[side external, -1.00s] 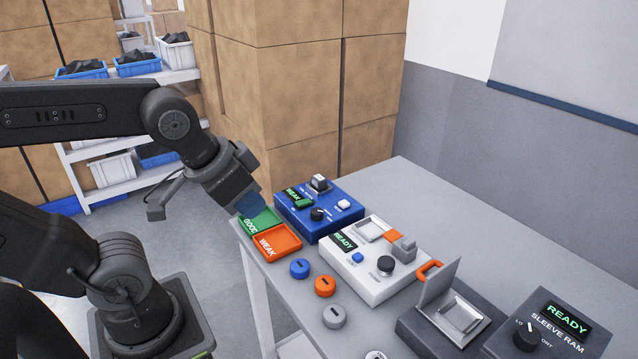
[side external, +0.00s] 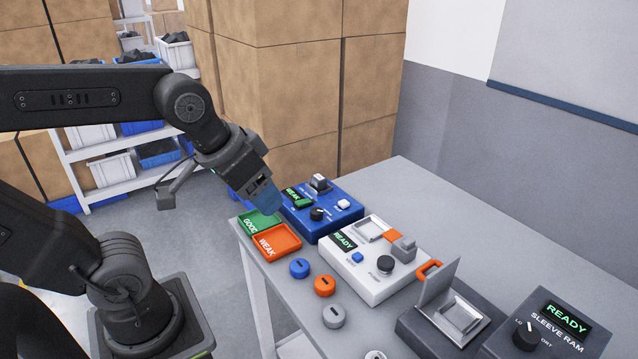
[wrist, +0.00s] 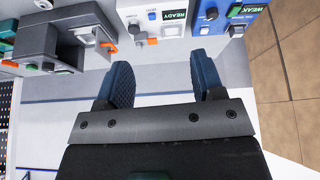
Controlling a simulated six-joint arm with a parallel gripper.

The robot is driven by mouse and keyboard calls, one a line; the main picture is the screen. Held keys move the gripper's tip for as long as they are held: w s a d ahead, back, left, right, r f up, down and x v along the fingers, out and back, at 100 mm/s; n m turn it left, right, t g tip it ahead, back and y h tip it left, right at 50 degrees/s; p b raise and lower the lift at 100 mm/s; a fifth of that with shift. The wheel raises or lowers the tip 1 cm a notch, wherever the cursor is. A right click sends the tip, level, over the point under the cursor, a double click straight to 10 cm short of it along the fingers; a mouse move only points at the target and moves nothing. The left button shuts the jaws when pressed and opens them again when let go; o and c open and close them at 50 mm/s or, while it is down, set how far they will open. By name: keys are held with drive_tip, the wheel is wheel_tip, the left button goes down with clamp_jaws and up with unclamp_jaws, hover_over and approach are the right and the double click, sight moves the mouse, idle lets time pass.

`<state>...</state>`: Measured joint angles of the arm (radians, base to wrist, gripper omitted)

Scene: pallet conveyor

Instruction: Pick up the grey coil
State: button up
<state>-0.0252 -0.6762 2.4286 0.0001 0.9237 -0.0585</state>
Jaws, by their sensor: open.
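The grey coil (side external: 334,316) is a short round disc with a dark slot on top. It lies on the table's front edge in the side view, beside an orange coil (side external: 325,285) and a blue coil (side external: 299,268). My gripper (side external: 265,198) hangs above the far left end of the table, over the green GOOD tray, well apart from the grey coil. In the wrist view my gripper (wrist: 166,80) has its two blue fingers spread with nothing between them. I cannot make out the grey coil surely in the wrist view.
The green GOOD tray (side external: 262,222) and orange WEAK tray (side external: 277,243) sit at the table's left corner. A blue tester (side external: 325,222), a white READY unit (side external: 372,287), a dark fixture with a raised lid (side external: 437,287) and the sleeve ram box (side external: 535,335) stand behind the coils.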

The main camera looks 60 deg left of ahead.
drive_tip(key=w+a+r+n+g, duration=0.25)
drive_tip(key=w+a+n, duration=0.2)
drive_tip(key=w, duration=0.45)
drive_tip(key=n+g, duration=0.3)
drive_tip(key=n, duration=1)
hover_over(318, 176)
wheel_tip(318, 176, down, 10)
drive_tip(key=shift+m, duration=0.25)
drive_tip(key=f, duration=0.7)
drive_tip(key=shift+s+d, duration=0.15)
drive_tip(key=shift+d, duration=0.05)
drive_tip(key=shift+a+f, duration=0.2)
drive_tip(key=shift+f, duration=2.8)
drive_tip(key=shift+r, duration=0.1)
drive_tip(key=c, duration=1)
